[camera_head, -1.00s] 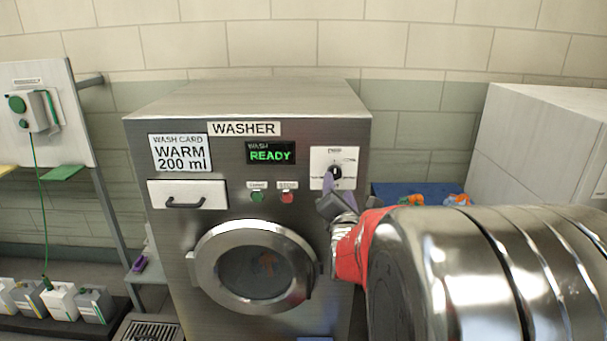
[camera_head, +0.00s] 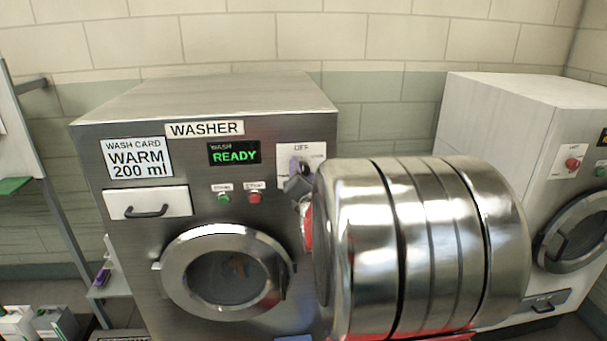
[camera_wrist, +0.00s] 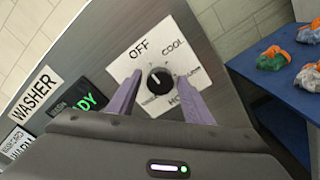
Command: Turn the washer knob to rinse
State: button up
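The washer (camera_head: 150,240) is a grey steel machine, and its display (camera_head: 234,153) reads READY. Its knob (camera_wrist: 159,78) is black and round, on a white dial plate (camera_wrist: 143,56) marked OFF at the top, COOL and other settings partly covered. A small pale mark shows on the knob; which setting it points to is hard to tell. My gripper (camera_wrist: 159,80) is open, its two purple fingers on either side of the knob in the wrist view, with gaps visible. In the head view my gripper (camera_head: 298,172) is in front of the dial plate (camera_head: 315,151), hiding the knob.
A green button (camera_head: 224,199) and a red button (camera_head: 254,197) sit left of my gripper. A blue table (camera_wrist: 270,85) with crumpled cloths (camera_wrist: 272,58) stands beside the washer. A second white machine (camera_head: 500,130) stands at right.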

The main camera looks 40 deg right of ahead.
jog(key=c, duration=0.9)
